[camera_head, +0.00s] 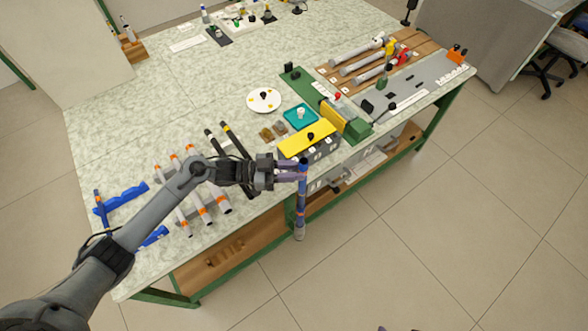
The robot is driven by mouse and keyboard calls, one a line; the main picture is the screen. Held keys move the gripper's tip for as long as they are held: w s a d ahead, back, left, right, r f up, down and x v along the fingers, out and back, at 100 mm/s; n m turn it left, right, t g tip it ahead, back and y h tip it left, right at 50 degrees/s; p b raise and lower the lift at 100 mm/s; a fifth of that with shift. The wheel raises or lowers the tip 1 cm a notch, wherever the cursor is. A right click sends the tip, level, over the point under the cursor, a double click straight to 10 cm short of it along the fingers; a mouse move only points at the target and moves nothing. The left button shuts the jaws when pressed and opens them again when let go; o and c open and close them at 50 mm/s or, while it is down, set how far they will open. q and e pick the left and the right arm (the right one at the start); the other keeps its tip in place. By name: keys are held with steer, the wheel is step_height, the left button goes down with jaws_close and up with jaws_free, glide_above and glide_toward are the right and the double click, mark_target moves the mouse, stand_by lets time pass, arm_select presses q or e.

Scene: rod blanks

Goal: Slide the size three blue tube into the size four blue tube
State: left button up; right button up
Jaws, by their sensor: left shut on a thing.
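My left gripper (298,171) is shut on a blue tube (301,194) near its top end. The tube hangs upright just beyond the table's front edge, with orange bands and a pale grey lower part. I cannot tell whether that lower part is a separate piece. Another blue tube-like piece (100,210) with an orange band lies at the table's left end, beside blue brackets (128,198). Size markings are too small to read. My right gripper is not clearly seen; a tiny dark sliver shows at the bottom edge.
Pale tubes with orange bands (205,213) and black rods (236,140) lie near my left arm. A yellow-topped grey box (307,137) and a green-and-yellow fixture (345,120) stand close to the held tube. A lower wooden shelf (225,251) runs under the table. Floor in front is clear.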

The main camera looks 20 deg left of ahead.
mark_target(302, 192)
arm_select(q)
steer(key=shift+f+b, duration=0.7)
steer(key=shift+f, duration=0.3)
steer(key=shift+f+b, duration=0.8)
steer(key=shift+f, duration=0.25)
steer(key=shift+f+b, duration=0.65)
steer(key=shift+f, duration=0.15)
steer(key=shift+f+b, duration=0.8)
steer(key=shift+f, duration=0.25)
steer(key=shift+f+b, duration=1)
steer(key=shift+f, duration=0.3)
steer(key=o, duration=0.9)
